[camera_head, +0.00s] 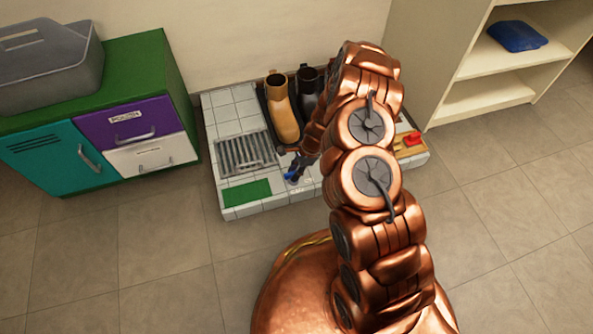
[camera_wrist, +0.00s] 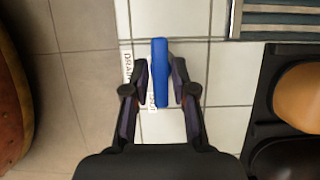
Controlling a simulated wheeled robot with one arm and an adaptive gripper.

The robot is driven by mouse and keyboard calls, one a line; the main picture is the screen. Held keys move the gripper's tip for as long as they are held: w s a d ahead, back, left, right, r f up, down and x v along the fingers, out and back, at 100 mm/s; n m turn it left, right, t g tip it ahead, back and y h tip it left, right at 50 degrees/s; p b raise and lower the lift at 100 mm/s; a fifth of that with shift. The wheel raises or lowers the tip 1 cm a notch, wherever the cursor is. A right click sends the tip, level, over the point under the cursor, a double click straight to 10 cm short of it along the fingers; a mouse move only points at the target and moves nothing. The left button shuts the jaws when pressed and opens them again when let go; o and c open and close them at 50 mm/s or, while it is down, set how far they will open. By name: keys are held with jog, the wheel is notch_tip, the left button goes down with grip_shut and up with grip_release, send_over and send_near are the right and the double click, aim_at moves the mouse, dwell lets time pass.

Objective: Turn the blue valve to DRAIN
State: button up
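The blue valve (camera_head: 291,177) is low on the front part of the white tiled platform, and my gripper (camera_head: 296,168) is right at it. In the wrist view the valve's blue handle (camera_wrist: 160,75) runs up and down the picture, between the two fingers of my gripper (camera_wrist: 160,76). The fingers are apart, with a narrow gap showing on each side of the handle. A white DRAIN label (camera_wrist: 127,68) lies left of the handle. A second label (camera_wrist: 152,100) is beside the handle's lower end, partly hidden by the left finger and hard to read.
The platform (camera_head: 226,118) also bears a metal grate (camera_head: 245,152), a green mat (camera_head: 246,192), a black tray with a tan boot (camera_head: 282,112) and a dark boot (camera_head: 309,88), and a red-handled item (camera_head: 411,138). Cabinets stand left and a shelf (camera_head: 492,95) right.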

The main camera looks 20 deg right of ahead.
grip_shut()
jog(key=shift+d, duration=0.35)
jog(key=shift+a, duration=0.25)
jog(key=shift+w+a+r+n+g+p, duration=0.15)
jog(key=shift+n+g+p, duration=0.25)
jog(key=shift+n+p, duration=0.45)
jog(key=n+g+p, duration=0.1)
jog(key=n+p, duration=0.1)
jog(key=n, duration=0.1)
jog(key=n+g+h+p, duration=0.1)
jog(key=n, duration=0.3)
jog(key=shift+a+n+g+p, duration=0.15)
jog(key=shift+n+g+p, duration=0.15)
jog(key=shift+p, duration=0.1)
jog(key=n+h+p, duration=0.1)
jog(key=n, duration=0.1)
jog(key=n+g+h+p, duration=0.1)
jog(key=n+p, duration=0.1)
jog(key=n, duration=0.1)
jog(key=shift+a, duration=0.1)
jog(key=shift+w+n+h+p, duration=0.15)
jog(key=shift+n+h+p, duration=0.7)
jog(key=shift+n, duration=1)
